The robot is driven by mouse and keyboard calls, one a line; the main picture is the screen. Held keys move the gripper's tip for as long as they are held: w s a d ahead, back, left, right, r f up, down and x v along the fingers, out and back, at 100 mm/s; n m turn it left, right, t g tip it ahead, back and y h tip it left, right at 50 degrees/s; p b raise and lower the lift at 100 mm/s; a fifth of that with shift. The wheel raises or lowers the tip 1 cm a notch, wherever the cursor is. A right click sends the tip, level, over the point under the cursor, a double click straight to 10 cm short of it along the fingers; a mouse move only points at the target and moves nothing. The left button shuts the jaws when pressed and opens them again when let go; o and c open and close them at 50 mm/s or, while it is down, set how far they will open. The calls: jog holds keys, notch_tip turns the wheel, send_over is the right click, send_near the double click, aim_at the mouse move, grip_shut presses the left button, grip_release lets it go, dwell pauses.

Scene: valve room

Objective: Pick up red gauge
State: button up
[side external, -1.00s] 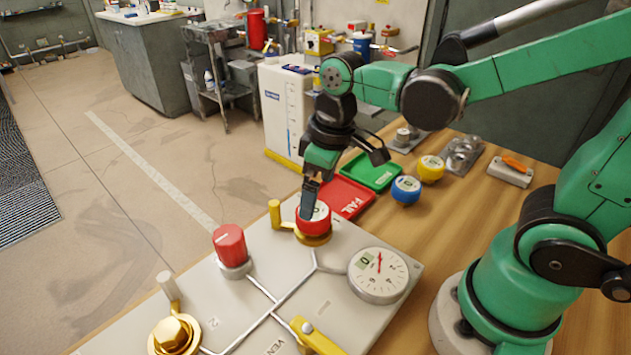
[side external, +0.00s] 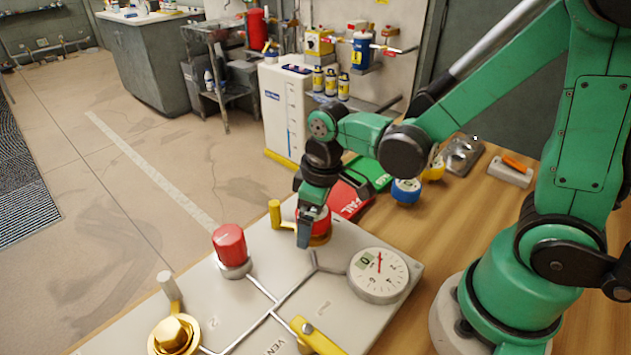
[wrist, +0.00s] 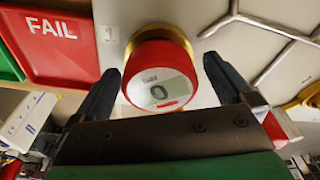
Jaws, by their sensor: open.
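The red gauge (wrist: 160,75) has a white face reading 0 and sits on a brass fitting on the grey valve panel. In the side external view the red gauge (side external: 322,217) is partly hidden by my gripper (side external: 304,236). In the wrist view my gripper (wrist: 165,88) is open, with one dark finger on each side of the red gauge. A gap shows between the gauge and the fingers, most clearly on the right. Whether either finger touches it I cannot tell.
A red FAIL tray (side external: 350,194) and a green tray (side external: 372,170) lie behind the panel. A blue gauge (side external: 405,190) and a yellow gauge (side external: 433,168) stand on the table. A red knob (side external: 229,245), yellow handle (side external: 275,213) and large dial (side external: 378,274) are on the panel.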

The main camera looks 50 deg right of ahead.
jog(key=shift+c, duration=0.2)
grip_shut()
jog(key=shift+r, duration=0.15)
